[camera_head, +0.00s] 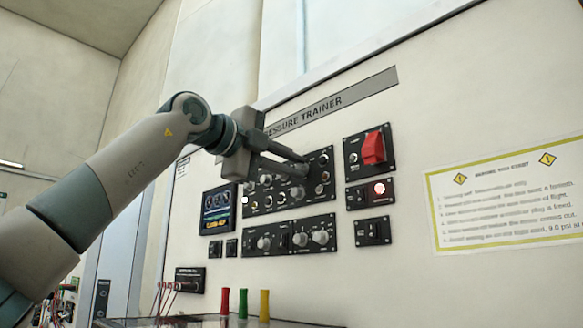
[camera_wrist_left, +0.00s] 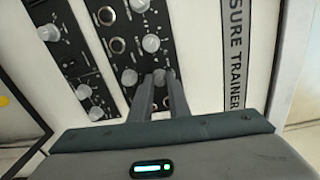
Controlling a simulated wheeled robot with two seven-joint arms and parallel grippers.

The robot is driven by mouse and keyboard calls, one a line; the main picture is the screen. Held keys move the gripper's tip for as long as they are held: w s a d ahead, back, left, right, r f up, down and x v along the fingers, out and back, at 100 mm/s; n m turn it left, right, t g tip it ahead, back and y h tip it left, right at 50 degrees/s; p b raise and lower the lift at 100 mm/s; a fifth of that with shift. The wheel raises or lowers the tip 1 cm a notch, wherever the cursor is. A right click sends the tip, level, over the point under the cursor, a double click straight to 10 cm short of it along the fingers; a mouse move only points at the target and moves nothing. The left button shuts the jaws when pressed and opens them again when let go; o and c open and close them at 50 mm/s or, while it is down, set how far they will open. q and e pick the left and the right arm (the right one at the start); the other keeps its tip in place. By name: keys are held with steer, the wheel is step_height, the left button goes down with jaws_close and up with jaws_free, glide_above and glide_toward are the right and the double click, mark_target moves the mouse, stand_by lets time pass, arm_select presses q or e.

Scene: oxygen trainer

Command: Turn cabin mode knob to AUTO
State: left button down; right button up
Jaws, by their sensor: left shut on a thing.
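The upper black control panel (camera_head: 325,161) is on the white trainer wall and carries several knobs and small round fittings. My left gripper (camera_head: 302,168) reaches it from the left, its two fingers at the panel's upper part. In the left wrist view, the fingers (camera_wrist_left: 161,82) are closed around a small grey knob (camera_wrist_left: 165,74), which they partly cover. Other light knobs (camera_wrist_left: 129,77) sit beside it on the same panel. The AUTO marking and the knob's pointer direction are too small to read. My right gripper is not in view.
A lower panel (camera_head: 290,248) with knobs sits below. A small display (camera_head: 217,209) is at left. Red, green and yellow handles (camera_head: 243,303) stand below.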

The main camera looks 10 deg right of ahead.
arm_select(q)
steer(key=shift+a+r, duration=0.1)
steer(key=c, duration=1.7)
jaws_free()
